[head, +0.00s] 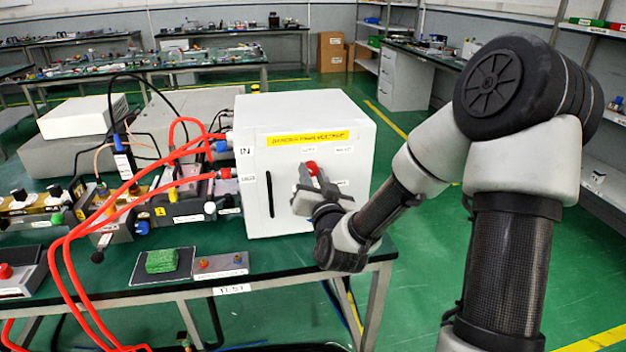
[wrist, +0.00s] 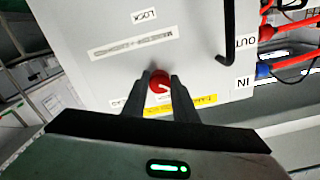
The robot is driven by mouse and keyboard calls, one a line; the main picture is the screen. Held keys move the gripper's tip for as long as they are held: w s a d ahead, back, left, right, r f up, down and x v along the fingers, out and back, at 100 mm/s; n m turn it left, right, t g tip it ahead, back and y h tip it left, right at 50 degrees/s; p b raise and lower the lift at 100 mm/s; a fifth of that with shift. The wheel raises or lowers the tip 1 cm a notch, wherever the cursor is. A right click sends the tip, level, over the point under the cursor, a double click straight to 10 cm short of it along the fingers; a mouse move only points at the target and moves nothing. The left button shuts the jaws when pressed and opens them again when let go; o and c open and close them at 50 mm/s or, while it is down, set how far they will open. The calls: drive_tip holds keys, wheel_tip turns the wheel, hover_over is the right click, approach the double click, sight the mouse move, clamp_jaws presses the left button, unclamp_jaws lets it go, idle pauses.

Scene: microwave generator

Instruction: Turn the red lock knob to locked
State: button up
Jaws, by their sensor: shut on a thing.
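The red lock knob (head: 311,168) is on the front face of the white box (head: 270,165), in its upper right part. In the wrist view the red knob (wrist: 160,82) sits between the two dark fingers, with a pale mark on its face. My gripper (head: 312,182) is at the box front, and in the wrist view my gripper (wrist: 160,88) is shut on the knob. A label reading LOCK (wrist: 144,15) shows on the box in the wrist view. The fingers hide parts of the knob's sides and some small labels near it.
A black handle (head: 270,195) stands upright on the box front, left of the knob. Red hoses (head: 110,215) run to the box's left side. The floor right of the table is clear.

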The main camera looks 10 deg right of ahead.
drive_tip(key=m+b, duration=0.1)
drive_tip(key=m, duration=0.4)
drive_tip(key=shift+m, duration=0.3)
drive_tip(key=m+b, duration=0.1)
drive_tip(key=m, duration=0.3)
drive_tip(key=shift+a+m, duration=0.1)
drive_tip(key=shift+m, duration=0.3)
drive_tip(key=shift+r, duration=0.1)
drive_tip(key=o, duration=1)
drive_tip(key=shift+o, duration=0.2)
drive_tip(key=shift+s, duration=0.15)
